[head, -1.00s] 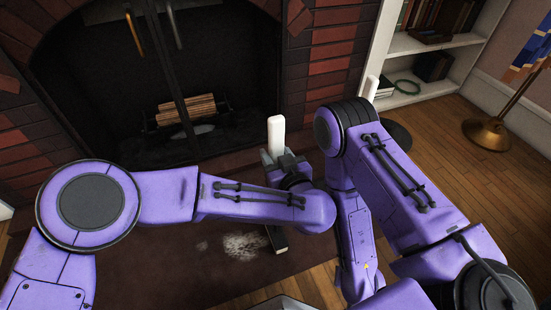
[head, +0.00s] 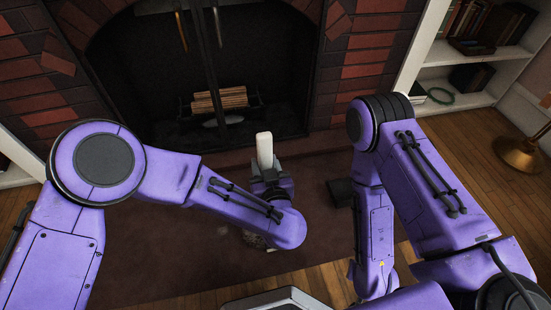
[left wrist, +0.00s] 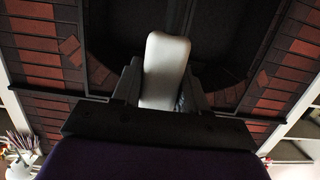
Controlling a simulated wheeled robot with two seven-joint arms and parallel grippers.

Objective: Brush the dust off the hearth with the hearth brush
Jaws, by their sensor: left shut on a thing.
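The hearth brush shows by its white handle (head: 265,148), upright in front of the fireplace; it also stands tall in the left wrist view (left wrist: 165,70). My left gripper (head: 268,173) is shut on this handle, with a finger on either side of it in the left wrist view (left wrist: 160,92). The brush head is hidden behind my left arm. The brown hearth (head: 150,262) lies below. A small pale edge of the dust (head: 256,240) shows beside my left forearm; the rest is hidden. My right gripper is not visible.
The fireplace opening holds a log grate (head: 220,101). A dark block-like thing (head: 340,192) lies beside my right arm; I cannot tell what it is. A white bookshelf (head: 470,100) stands right, with a brass lamp base (head: 520,155) farther right. The hearth's left part is clear.

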